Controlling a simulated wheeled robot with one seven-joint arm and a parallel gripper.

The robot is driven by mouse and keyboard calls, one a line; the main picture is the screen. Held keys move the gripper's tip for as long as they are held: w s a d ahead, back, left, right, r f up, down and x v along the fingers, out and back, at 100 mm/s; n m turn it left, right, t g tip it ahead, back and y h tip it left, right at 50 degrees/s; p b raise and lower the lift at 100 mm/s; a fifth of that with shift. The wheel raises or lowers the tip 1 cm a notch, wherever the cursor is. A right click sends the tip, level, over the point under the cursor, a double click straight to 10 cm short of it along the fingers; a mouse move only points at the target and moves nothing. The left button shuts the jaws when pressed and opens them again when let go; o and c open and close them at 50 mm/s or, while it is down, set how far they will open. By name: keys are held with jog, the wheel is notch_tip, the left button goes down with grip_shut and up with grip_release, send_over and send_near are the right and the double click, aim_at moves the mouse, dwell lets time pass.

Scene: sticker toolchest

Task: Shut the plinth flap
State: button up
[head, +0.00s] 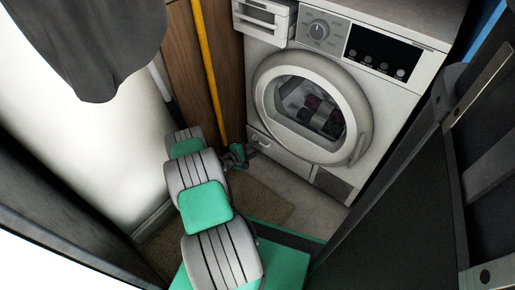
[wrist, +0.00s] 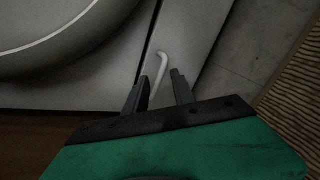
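The plinth flap (head: 283,157) is the pale strip low on the front of the white washing machine (head: 385,105), below its round door. In the wrist view the flap (wrist: 195,35) lies beyond a dark seam and carries a pale bent handle (wrist: 162,62). I cannot tell how far the flap stands out. My gripper (head: 250,152) is low at the left end of the flap. In the wrist view my gripper (wrist: 157,91) has its two dark fingers apart, with the handle's lower end showing between them. Contact with the handle cannot be told.
The round door (head: 312,108) is closed, with laundry behind its glass. The detergent drawer (head: 265,17) juts out at upper left. A yellow pole (head: 206,65) leans by a wooden panel at left. A mat (head: 255,203) lies on the floor. A dark grille (head: 331,185) is right of the flap.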

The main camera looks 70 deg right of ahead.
jog(key=w+a+f+m+h+b, duration=0.2)
jog(key=w+a+m+h, duration=0.1)
jog(key=m, duration=0.2)
jog(key=r+b+x, duration=0.1)
jog(key=b+x, duration=0.1)
jog(key=x, duration=0.5)
jog(key=shift+s+d+f+m, duration=0.2)
jog(key=shift+d+m, duration=0.2)
jog(key=shift+d, duration=0.05)
jog(key=shift+c, duration=0.2)
grip_shut()
dwell(0.5)
